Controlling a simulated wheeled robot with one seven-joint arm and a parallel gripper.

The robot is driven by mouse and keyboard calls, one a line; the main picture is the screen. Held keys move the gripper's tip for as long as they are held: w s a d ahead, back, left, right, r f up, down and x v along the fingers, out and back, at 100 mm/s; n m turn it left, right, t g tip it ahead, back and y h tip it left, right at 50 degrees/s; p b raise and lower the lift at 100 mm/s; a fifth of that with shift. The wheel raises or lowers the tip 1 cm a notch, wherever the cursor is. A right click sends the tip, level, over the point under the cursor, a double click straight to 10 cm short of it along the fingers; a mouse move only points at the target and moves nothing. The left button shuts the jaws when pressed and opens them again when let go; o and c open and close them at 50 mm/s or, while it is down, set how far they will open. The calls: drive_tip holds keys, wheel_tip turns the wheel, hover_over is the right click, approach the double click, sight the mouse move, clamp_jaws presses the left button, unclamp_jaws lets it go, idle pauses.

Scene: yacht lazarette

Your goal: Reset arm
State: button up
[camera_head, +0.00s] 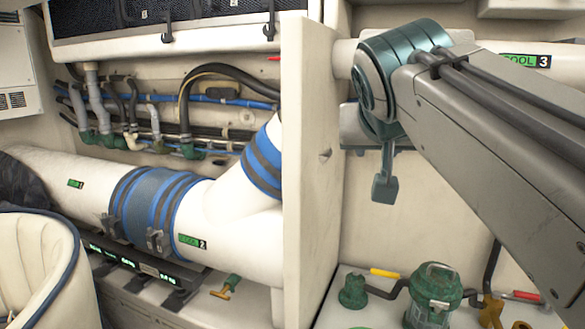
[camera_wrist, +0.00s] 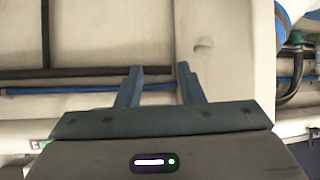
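My gripper (camera_wrist: 158,74) shows in the wrist view with its two blue-grey fingers apart. Nothing is held between them; pale wall and dark and blue lines show behind the gap. In the head view my arm comes in from the right and reaches a teal joint near the cream upright panel (camera_head: 312,200). A small teal piece hangs below that joint, and I cannot tell if it is part of my gripper. The rest of my gripper is not clear there.
A large white duct with blue bands (camera_head: 240,230) runs left of the panel. Several pipes and hoses (camera_head: 150,115) line the wall behind it. A green strainer (camera_head: 434,295) stands on the lower right shelf under my arm. A cream padded seat (camera_head: 45,265) is at lower left.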

drive_tip(key=s+d+f+g+y+p, duration=0.1)
drive_tip(key=s+f+g+p, duration=0.3)
drive_tip(key=f, duration=0.8)
drive_tip(key=s+d+f+n+g+y+p, duration=0.1)
drive_tip(key=s+f+g+p, duration=0.3)
drive_tip(key=s+f, duration=0.5)
wheel_tip(320, 180, down, 3)
drive_tip(key=shift+s+r+n+p, duration=0.2)
drive_tip(key=shift+n+p, duration=0.1)
drive_tip(key=shift+p, duration=0.65)
